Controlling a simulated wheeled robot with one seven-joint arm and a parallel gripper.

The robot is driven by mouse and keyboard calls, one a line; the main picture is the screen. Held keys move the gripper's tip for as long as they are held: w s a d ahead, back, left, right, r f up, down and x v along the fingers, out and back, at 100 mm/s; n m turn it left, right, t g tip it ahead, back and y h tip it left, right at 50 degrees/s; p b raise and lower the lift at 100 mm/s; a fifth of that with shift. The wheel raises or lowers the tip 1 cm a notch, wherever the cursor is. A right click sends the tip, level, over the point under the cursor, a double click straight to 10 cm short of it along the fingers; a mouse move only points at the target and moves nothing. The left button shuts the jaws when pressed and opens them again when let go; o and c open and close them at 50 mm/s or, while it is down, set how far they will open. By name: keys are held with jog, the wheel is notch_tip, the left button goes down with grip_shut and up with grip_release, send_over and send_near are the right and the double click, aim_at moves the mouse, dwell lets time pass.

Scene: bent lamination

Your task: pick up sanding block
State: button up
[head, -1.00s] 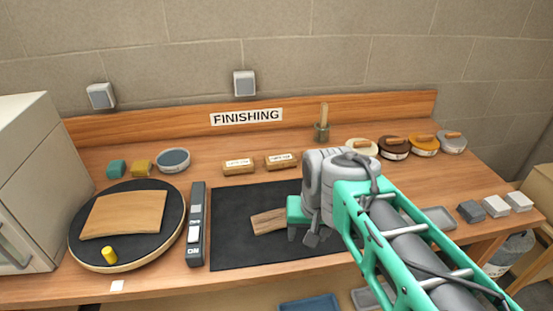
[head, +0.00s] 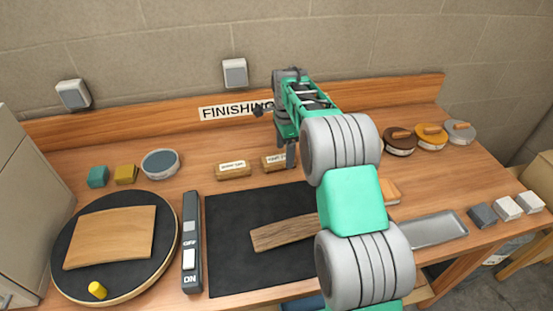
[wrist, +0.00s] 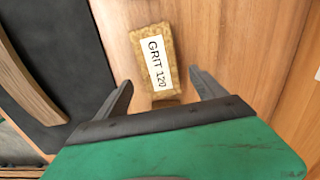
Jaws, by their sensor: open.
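Two tan sanding blocks with white labels lie behind the black mat: the left block (head: 233,170) and the right block (head: 273,164). The right one's end is partly covered by my gripper (head: 288,155). In the wrist view a speckled block (wrist: 158,58) labelled "GRIT 120" lies just beyond my open gripper (wrist: 162,79), roughly between the fingertip lines. One finger is on each side, with nothing held. It appears to be the right block. Whether the fingers have reached its height I cannot tell.
A brown wood strip (head: 284,231) lies on the black mat (head: 230,260). A turntable (head: 68,262) with a curved board and a switch bar (head: 191,235) are at left. The wall rises close behind.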

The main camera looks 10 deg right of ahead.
notch_tip(320, 180, down, 3)
jog(key=shift+a+r, duration=0.15)
jog(key=c, duration=1.5)
